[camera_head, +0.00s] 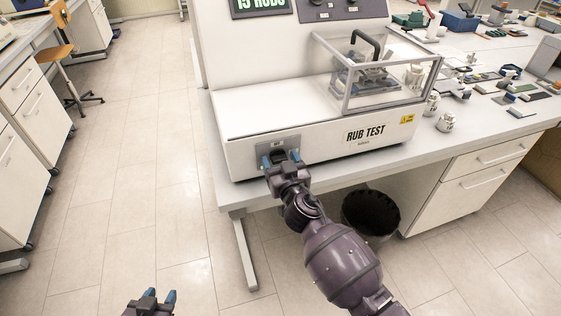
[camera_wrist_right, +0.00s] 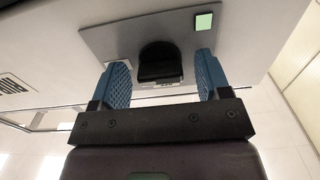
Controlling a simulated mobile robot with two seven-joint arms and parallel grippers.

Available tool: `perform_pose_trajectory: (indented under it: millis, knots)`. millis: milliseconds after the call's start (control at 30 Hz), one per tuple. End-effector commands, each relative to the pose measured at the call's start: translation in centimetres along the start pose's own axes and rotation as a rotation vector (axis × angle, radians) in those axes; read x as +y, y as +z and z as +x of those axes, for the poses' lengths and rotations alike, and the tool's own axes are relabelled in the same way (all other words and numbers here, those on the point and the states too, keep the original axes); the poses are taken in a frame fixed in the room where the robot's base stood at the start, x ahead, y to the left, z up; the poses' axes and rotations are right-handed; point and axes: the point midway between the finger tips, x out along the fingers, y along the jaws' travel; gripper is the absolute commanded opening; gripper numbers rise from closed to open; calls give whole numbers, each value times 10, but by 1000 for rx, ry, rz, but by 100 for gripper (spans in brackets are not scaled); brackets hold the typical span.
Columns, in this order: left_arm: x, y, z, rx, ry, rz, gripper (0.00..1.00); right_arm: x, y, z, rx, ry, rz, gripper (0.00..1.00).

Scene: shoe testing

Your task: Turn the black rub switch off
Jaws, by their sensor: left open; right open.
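The rub test machine (camera_head: 290,130) stands on a bench, with a grey switch plate on its front at the lower left. The black rub switch (camera_wrist_right: 160,62) sits on this plate (camera_wrist_right: 115,45) in the right wrist view, beside a lit green square (camera_wrist_right: 204,21). My right gripper (camera_head: 281,158) is at the plate in the head view and hides much of it. In the right wrist view its blue fingers (camera_wrist_right: 160,82) are open on either side of the switch, with gaps at both sides. My left gripper (camera_head: 157,299) is open and empty at the bottom edge, away from the machine.
A clear guard box (camera_head: 376,75) covers a mechanism on the machine's right. Small test items crowd the bench at right. A black bin (camera_head: 371,212) stands under the bench. An orange chair (camera_head: 60,30) stands at upper left; the floor at left is clear.

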Motion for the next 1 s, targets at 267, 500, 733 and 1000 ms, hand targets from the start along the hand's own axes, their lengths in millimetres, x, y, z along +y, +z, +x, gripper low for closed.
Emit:
perform_pose_trajectory:
  millis: [267, 500, 733, 1000]
  knots:
    - [0, 0, 0, -1, 0, 0, 43, 0, 0, 0, 0, 0, 0, 60]
    - [0, 1, 0, -2, 0, 0, 43, 0, 0, 0, 0, 0, 0, 23]
    - [0, 1, 0, -2, -1, 0, 43, 0, 0, 0, 0, 0, -19, 23]
    - [0, 4, 1, -2, -1, 1, 43, 0, 1, 0, 0, 0, -145, 23]
